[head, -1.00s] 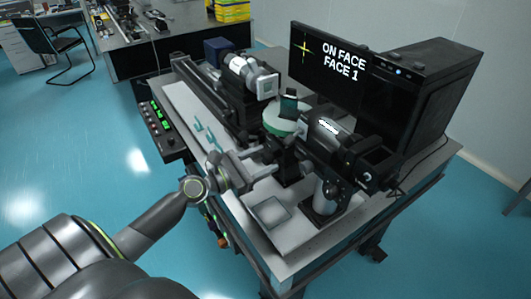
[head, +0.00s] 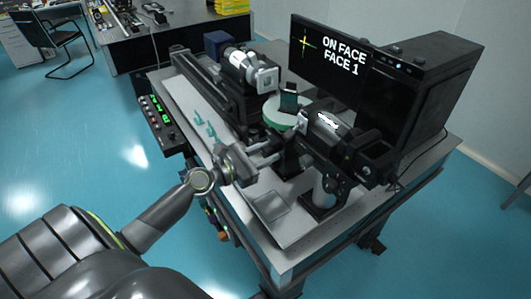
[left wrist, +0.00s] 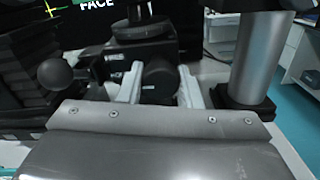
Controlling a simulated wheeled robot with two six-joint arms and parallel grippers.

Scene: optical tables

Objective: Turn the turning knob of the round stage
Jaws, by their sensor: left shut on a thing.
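The round stage (head: 283,114) is a green and pale disc with a dark block standing on it, between two optical barrels on the table. Its dark round turning knob (left wrist: 160,80) shows in the left wrist view, below the stage. My left gripper (head: 276,153) reaches in from the left, low beside the stage. In the left wrist view its two pale fingers (left wrist: 158,86) lie on either side of the knob, shut on it. The knob is mostly hidden in the head view. My right gripper is not in view.
A monitor (head: 335,60) reading "ON FACE FACE 1" stands behind the stage. A thick grey post (left wrist: 258,60) is close right of the fingers, and a black ball-ended handle (left wrist: 60,72) is left. A flat square plate (head: 270,206) lies on the table's front.

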